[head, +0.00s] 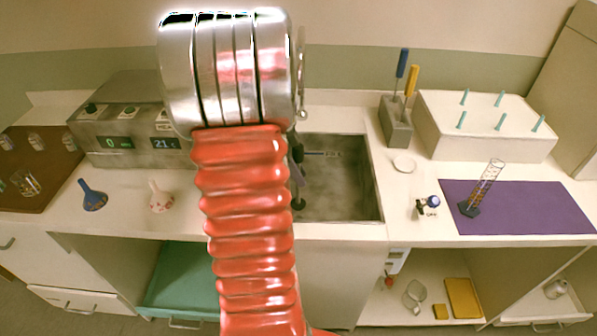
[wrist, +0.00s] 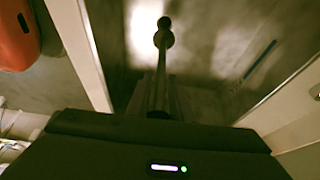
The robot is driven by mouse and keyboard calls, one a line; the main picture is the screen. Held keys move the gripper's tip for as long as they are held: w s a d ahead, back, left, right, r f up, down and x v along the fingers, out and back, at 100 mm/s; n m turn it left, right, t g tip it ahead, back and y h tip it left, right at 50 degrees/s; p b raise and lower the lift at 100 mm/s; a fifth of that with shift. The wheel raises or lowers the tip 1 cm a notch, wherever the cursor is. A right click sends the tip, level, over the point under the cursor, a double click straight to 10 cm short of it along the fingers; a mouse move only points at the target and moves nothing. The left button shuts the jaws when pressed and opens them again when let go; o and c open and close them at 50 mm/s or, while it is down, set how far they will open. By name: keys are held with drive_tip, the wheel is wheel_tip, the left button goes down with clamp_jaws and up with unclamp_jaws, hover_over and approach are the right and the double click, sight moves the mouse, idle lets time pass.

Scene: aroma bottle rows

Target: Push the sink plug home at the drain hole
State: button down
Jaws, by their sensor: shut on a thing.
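My gripper (head: 297,178) reaches down into the grey sink (head: 345,190), near its left side, mostly behind my red arm. Its jaws are shut on a dark upright piece, which I take to be the sink plug (head: 298,203). The plug's dark round end shows just below the jaws in the head view. In the wrist view, a thin dark stem runs out from my gripper (wrist: 160,100) to a small round end (wrist: 163,40) over the sink floor. I cannot make out the drain hole, or whether the plug touches the floor.
A dark blue strip (wrist: 260,60) shows in the sink in the wrist view. Left of the sink stand a blue funnel (head: 93,196) and a whitish funnel (head: 160,197). Right are a white dish (head: 404,164), a small blue-ended fitting (head: 428,206) and a purple mat (head: 540,208) with a cylinder.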

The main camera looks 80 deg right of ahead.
drive_tip(key=shift+f, duration=0.15)
drive_tip(key=shift+f, duration=2.75)
drive_tip(key=shift+f, duration=1.15)
idle(0.4)
drive_tip(key=c, duration=1.5)
unclamp_jaws()
drive_tip(key=v, duration=1.3)
drive_tip(key=shift+w+r, duration=0.15)
drive_tip(key=shift+r, duration=0.15)
